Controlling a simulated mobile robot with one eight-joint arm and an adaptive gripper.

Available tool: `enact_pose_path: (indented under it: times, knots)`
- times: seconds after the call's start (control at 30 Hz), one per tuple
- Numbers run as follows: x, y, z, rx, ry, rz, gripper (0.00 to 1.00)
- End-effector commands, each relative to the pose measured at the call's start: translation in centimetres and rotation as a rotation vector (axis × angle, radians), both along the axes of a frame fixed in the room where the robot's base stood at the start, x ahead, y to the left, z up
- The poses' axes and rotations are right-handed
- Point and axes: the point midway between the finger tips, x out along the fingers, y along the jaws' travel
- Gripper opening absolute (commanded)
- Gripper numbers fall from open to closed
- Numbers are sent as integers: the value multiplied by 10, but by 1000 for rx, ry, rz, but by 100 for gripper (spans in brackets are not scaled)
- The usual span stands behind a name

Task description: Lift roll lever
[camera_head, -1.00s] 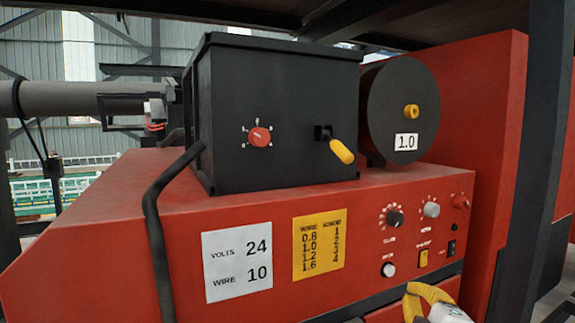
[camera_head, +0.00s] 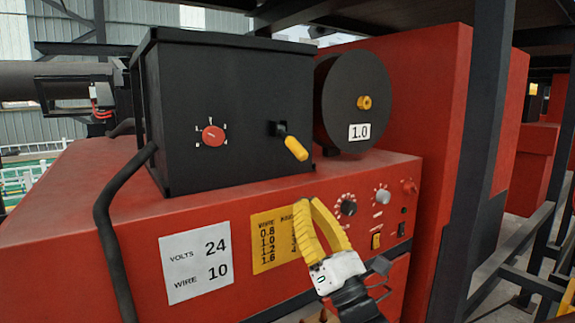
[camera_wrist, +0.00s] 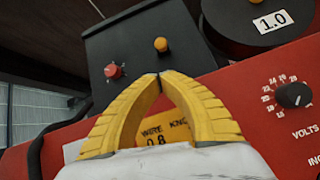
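The roll lever (camera_head: 296,148) is a short yellow handle on a black pivot, on the front of a black box (camera_head: 235,110). It slopes down to the right. In the wrist view the lever (camera_wrist: 161,44) shows nearly end-on as a yellow knob, just beyond the fingertips. My gripper (camera_head: 308,204) has yellow fingers and is below the lever, in front of the red machine's panel, apart from the lever. In the wrist view the fingertips of my gripper (camera_wrist: 159,76) meet, with nothing between them.
A red dial (camera_head: 213,136) is on the box, left of the lever. A black wire spool (camera_head: 350,85) labelled 1.0 stands to the right. The red front panel carries a yellow wire chart (camera_head: 268,253), knobs and switches. A dark post (camera_head: 480,150) stands at the right.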

Motion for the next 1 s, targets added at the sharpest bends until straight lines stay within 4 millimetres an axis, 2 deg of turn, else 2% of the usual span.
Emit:
enact_pose_path:
  times: [0.17,0.6,0.8,1.0]
  knots:
    - [7,4,7,1,1,1,0]
    - [54,32,56,1,2,2,0]
    - [64,37,66,2,2,1,0]
    - [65,38,67,2,3,0,0]
